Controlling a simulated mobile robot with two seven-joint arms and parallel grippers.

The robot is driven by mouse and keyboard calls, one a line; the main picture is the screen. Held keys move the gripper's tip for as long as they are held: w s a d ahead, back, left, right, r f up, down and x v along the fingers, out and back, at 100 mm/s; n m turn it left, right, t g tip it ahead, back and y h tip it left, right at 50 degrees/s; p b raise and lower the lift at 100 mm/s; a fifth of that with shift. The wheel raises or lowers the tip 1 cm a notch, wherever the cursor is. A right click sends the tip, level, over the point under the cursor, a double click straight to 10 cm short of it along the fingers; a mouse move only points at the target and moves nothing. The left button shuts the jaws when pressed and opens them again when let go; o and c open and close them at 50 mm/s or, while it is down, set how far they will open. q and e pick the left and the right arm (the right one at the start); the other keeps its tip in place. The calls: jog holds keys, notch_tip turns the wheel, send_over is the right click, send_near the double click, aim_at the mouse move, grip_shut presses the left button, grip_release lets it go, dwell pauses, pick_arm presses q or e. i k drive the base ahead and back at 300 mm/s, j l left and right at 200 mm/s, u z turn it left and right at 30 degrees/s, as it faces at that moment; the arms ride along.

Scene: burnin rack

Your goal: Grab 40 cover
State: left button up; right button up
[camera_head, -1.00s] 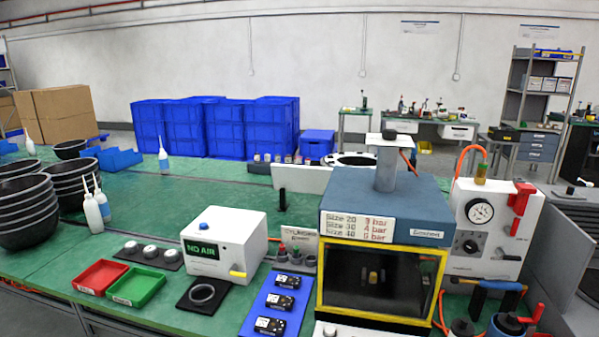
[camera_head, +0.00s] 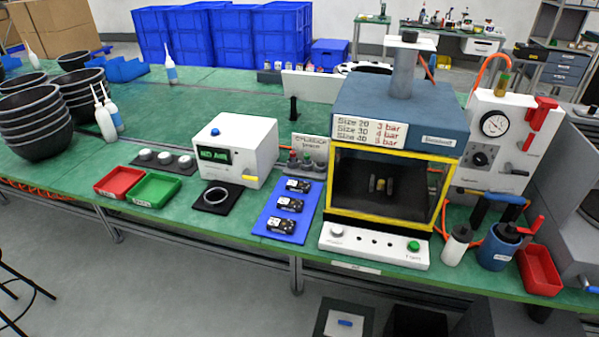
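No label that I can read marks a 40 cover, so I cannot tell which part it is. Three black pieces with pale round faces, the middle one here (camera_head: 290,204), lie in a row on a blue mat (camera_head: 268,228). Several small round-topped parts stand on a dark holder (camera_head: 305,171) behind the mat. Three round silver-topped pieces (camera_head: 165,158) sit on a dark plate at the left. A sign (camera_head: 369,132) on the yellow-framed test chamber (camera_head: 333,190) lists sizes 20, 30 and 40 with bar values. Neither gripper is in view.
A white NO AIR box (camera_head: 262,136) stands left of the mat, with a ring on a black pad (camera_head: 227,190). Red (camera_head: 119,170) and green (camera_head: 178,180) trays lie further left. Black bowls (camera_head: 38,150) are stacked at the far left. A gauge panel (camera_head: 515,150) stands right of the chamber.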

aim_at(293, 185)
jog(key=u, duration=1.8)
jog(key=l+u, duration=0.2)
jog(key=l, duration=0.65)
